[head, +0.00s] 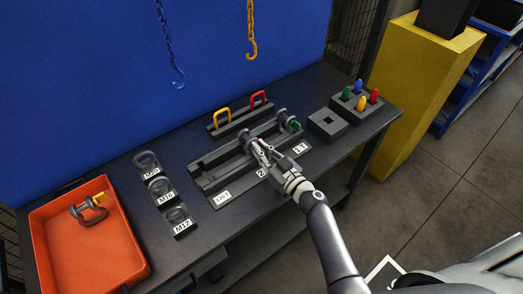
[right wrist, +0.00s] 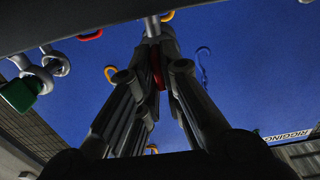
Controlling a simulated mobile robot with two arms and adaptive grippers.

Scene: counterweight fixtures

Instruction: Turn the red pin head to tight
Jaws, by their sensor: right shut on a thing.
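My right gripper (head: 262,150) reaches over the grey fixture (head: 209,184) on the bench. Its fingers also show in the right wrist view (right wrist: 154,60), closed on a small red piece, the red pin head (right wrist: 157,69). A silver shaft (right wrist: 152,26) shows just beyond the fingertips. In the head view the gripper hides the red pin head and most of the shackle there. A grey shackle (head: 282,117) with a green pin head (head: 296,126) stands at the fixture's right end; both also show at left in the right wrist view. My left gripper is not in view.
An orange tray (head: 45,235) holds a loose shackle with a yellow pin. Labelled shackle stands (head: 161,187) are beside it. Behind the fixture are yellow (head: 222,113) and red (head: 258,98) loops. Right are a holed block (head: 327,124) and coloured pegs (head: 361,103). Hooks (head: 252,52) hang above.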

